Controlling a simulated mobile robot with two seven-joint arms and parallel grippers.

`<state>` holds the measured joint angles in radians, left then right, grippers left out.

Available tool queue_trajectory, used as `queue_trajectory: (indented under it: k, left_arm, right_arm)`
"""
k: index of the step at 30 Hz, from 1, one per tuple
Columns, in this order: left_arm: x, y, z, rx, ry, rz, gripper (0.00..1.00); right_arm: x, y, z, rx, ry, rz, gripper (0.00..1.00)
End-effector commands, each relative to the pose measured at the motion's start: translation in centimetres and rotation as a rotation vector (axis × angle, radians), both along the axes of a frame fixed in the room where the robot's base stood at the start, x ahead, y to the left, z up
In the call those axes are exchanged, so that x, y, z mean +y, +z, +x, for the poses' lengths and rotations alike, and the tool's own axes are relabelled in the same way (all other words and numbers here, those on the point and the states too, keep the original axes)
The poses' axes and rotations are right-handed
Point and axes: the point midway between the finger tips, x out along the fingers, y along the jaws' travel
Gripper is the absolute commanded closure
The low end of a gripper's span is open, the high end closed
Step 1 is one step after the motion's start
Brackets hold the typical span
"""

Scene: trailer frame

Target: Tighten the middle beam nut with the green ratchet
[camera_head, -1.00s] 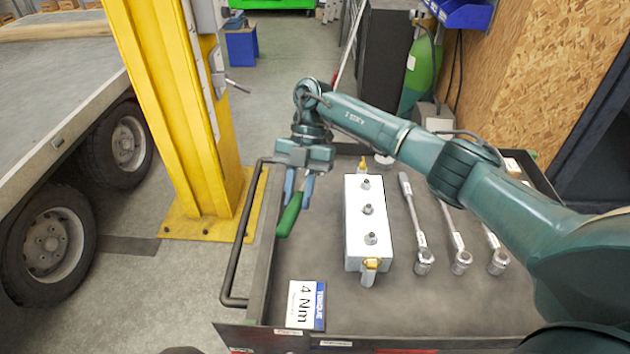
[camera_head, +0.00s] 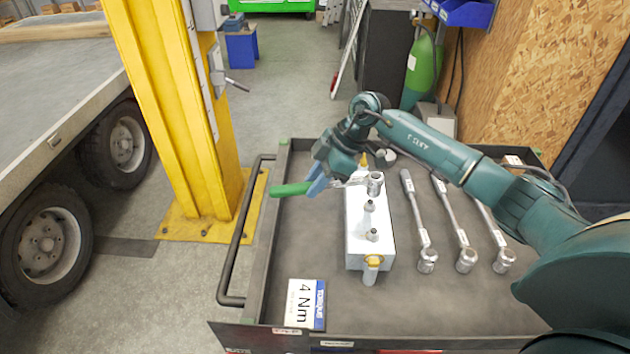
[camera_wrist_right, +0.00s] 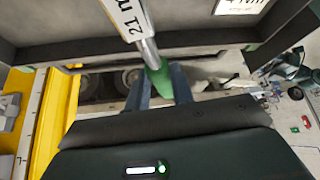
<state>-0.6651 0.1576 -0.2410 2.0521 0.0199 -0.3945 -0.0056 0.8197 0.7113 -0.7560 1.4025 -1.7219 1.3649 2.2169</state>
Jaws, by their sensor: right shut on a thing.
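The green ratchet (camera_head: 290,189) has a green handle and a metal shaft ending in a round socket head (camera_head: 375,184). My right gripper (camera_head: 318,180) is shut on its handle and holds it roughly level. The right wrist view shows the green handle (camera_wrist_right: 160,78) between the fingers, with a "21 mm" label on the shaft. The white beam (camera_head: 356,240) lies on the cart top. Its middle nut (camera_head: 369,206) and near nut (camera_head: 372,235) are visible. The socket head covers the far nut; I cannot tell whether they touch. My left gripper is out of view.
Several other wrenches lie right of the beam, among them one nearby (camera_head: 415,215). A "4 Nm" torque card (camera_head: 305,304) lies at the cart's front left. The cart has a side handle (camera_head: 232,250). A yellow post (camera_head: 180,130) stands to the left.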

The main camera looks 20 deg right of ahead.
Motion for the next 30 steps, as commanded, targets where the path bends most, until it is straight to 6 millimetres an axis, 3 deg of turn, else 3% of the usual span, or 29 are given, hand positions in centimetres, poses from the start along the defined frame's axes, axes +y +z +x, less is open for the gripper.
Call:
queue_trajectory:
  k: [8, 30]
  left_arm:
    - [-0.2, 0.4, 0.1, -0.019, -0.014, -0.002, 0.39]
    - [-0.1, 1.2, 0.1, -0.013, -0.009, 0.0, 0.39]
  right_arm:
    - [0.0, -1.8, 0.0, -0.002, 0.0, 0.001, 1.0]
    - [0.3, -1.7, 0.0, -0.002, 0.001, 0.001, 1.0]
